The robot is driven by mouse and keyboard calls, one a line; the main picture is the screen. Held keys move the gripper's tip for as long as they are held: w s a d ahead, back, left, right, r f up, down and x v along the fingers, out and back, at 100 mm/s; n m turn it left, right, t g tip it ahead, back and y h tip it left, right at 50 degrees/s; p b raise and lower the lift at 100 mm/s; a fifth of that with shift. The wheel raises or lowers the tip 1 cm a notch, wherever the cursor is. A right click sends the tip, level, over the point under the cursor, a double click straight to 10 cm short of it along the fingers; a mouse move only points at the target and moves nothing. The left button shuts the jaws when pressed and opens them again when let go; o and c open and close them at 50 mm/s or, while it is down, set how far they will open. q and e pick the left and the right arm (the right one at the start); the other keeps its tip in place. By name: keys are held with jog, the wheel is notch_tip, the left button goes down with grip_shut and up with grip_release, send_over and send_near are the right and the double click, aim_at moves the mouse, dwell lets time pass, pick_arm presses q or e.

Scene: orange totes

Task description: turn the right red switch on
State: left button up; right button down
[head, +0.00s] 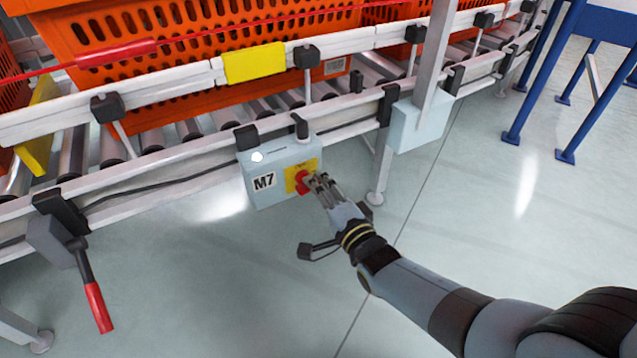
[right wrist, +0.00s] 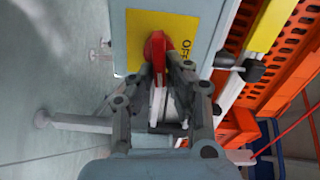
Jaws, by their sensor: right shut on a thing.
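A grey control box marked M7 (head: 259,201) hangs on the conveyor's front rail. A red switch (head: 301,181) sits on a yellow plate (head: 312,164) on the box's right part. My right gripper (head: 311,184) is at the switch, its fingers covering part of it. In the right wrist view the fingers (right wrist: 160,76) are shut around the red switch handle (right wrist: 157,62), one on each side. Part of the lettering "OFF" shows on the yellow plate (right wrist: 183,25), beside the handle. My left gripper is not in view.
Orange totes (head: 190,50) stand on the roller conveyor behind the box. A lever with a red handle (head: 98,305) hangs at the left. A second grey box (head: 418,125) is at the right of M7. Blue legs (head: 535,75) stand far right. The floor in front is clear.

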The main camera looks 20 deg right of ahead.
jog(key=shift+w+d+m, duration=0.15)
jog(key=shift+w+m, duration=0.15)
jog(key=shift+m, duration=0.5)
jog(key=c, duration=1.4)
grip_release()
jog(key=shift+o, duration=0.2)
jog(key=shift+f, duration=0.1)
jog(key=shift+s, duration=0.1)
jog(key=s+d, duration=0.1)
jog(key=s, duration=1)
jog(key=shift+s+d, duration=0.3)
jog(key=shift+s, duration=0.1)
